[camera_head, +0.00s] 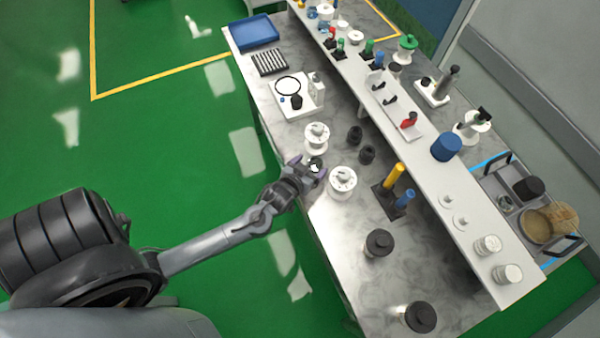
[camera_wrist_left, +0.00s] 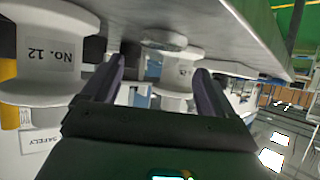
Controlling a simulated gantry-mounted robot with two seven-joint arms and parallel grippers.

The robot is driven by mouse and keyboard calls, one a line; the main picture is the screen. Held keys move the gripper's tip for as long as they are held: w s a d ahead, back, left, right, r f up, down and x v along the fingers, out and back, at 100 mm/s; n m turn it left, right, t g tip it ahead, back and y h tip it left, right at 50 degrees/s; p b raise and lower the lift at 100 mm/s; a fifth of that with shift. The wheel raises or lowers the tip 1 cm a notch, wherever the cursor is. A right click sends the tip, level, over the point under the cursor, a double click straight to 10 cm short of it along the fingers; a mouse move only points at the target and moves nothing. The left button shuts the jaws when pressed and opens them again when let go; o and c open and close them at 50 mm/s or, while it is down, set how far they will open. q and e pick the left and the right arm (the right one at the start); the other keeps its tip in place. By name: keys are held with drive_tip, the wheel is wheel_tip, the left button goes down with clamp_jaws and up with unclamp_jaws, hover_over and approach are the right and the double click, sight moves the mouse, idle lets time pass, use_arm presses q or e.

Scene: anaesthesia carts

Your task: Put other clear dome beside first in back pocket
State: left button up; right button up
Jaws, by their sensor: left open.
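My left gripper (camera_head: 308,168) is open at the near edge of the grey bench, between two white spools. A small pale, clear-looking dome (camera_head: 315,166) sits on the bench at its fingertips. In the left wrist view, which is upside down, a grey translucent disc-like dome (camera_wrist_left: 163,40) lies on the bench surface between the open fingers (camera_wrist_left: 158,75), and I cannot tell whether they touch it. A tray with compartments (camera_head: 490,167) stands at the right. A small greyish round thing (camera_head: 505,203) lies in it; I cannot tell whether it is a dome. My right gripper is not in view.
One white spool (camera_head: 342,181) stands right of the gripper and another (camera_head: 317,136) behind it. In the wrist view, a spool marked No. 12 (camera_wrist_left: 50,50) is close to one finger. Black knobs (camera_head: 367,154) and a raised white shelf (camera_head: 425,165) lie between gripper and tray.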

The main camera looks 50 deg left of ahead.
use_arm(q)
drive_tip(key=v, duration=0.6)
drive_tip(key=shift+s+r, duration=0.1)
drive_tip(key=shift+s, duration=0.15)
drive_tip(key=shift+s+d+r, duration=0.2)
drive_tip(key=shift+s+d, duration=0.05)
drive_tip(key=shift+s, duration=0.05)
drive_tip(key=s+d+r+m+g+h, duration=0.1)
drive_tip(key=s+d+m+g+h, duration=0.1)
drive_tip(key=s+d+g+h, duration=0.1)
drive_tip(key=s+d, duration=0.1)
drive_tip(key=d, duration=0.1)
drive_tip(key=shift+s+d+r+g, duration=0.2)
drive_tip(key=shift+d+r+g, duration=0.05)
drive_tip(key=shift+d+g, duration=0.05)
drive_tip(key=shift+o, duration=0.4)
drive_tip(key=s+d+r+m+g, duration=0.2)
drive_tip(key=s+r+m+g, duration=0.1)
drive_tip(key=s, duration=0.5)
drive_tip(key=shift+s+d+r+g+h, duration=0.2)
drive_tip(key=shift+g+h, duration=0.2)
drive_tip(key=shift+g, duration=0.3)
